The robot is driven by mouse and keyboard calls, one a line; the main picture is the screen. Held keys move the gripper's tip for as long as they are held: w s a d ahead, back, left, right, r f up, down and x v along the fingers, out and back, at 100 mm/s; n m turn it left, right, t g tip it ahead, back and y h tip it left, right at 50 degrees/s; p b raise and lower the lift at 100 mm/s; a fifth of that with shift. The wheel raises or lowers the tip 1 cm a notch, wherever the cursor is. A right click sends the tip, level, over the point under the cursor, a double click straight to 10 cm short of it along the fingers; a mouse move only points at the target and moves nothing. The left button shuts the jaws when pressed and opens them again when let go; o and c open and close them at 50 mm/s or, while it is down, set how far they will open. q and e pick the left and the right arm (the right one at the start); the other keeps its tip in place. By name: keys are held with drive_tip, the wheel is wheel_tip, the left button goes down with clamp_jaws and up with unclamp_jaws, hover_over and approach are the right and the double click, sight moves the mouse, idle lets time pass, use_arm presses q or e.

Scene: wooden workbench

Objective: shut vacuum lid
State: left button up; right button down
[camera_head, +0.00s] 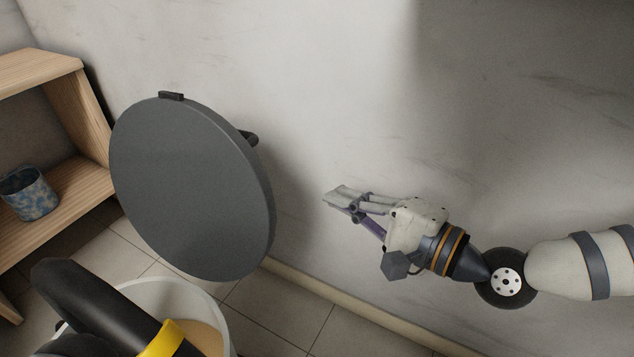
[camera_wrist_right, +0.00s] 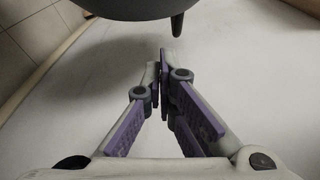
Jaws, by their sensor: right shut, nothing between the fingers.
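The vacuum's round grey lid (camera_head: 190,185) stands raised and tilted in the head view, with a small dark latch tab (camera_head: 171,96) on its top edge and a dark handle (camera_head: 249,138) behind its right side. Below it is the open white vacuum body (camera_head: 222,312). My right gripper (camera_head: 335,196) is shut and empty, to the right of the lid and apart from it, pointing left. In the right wrist view, the shut fingers (camera_wrist_right: 164,75) point toward the lid's dark edge (camera_wrist_right: 135,8) and the handle (camera_wrist_right: 177,25) at the top. My left gripper is out of view.
A wooden shelf (camera_head: 75,120) with a blue patterned cup (camera_head: 30,195) stands at the left. A pale wall (camera_head: 330,80) lies behind the lid and gripper.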

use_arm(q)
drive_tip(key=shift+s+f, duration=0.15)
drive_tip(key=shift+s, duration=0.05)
use_arm(e)
drive_tip(key=w+a, duration=0.2)
drive_tip(key=a, duration=0.6)
drive_tip(key=shift+r, duration=0.1)
use_arm(q)
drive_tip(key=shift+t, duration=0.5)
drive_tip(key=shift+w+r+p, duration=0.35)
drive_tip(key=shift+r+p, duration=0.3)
drive_tip(key=shift+p, duration=0.15)
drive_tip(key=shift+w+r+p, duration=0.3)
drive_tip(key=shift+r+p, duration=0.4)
drive_tip(key=shift+p, duration=0.15)
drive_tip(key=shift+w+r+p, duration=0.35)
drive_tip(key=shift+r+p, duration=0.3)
drive_tip(key=shift+p, duration=0.15)
use_arm(e)
drive_tip(key=s+a+r+n+t+y, duration=0.1)
drive_tip(key=s+a+n, duration=0.1)
drive_tip(key=s, duration=0.4)
drive_tip(key=s+a+r+n, duration=0.1)
drive_tip(key=s+a+n, duration=0.2)
drive_tip(key=s+n, duration=0.2)
drive_tip(key=shift+s+a+t+y, duration=0.35)
drive_tip(key=shift+s+t+y, duration=0.05)
drive_tip(key=shift+s, duration=0.15)
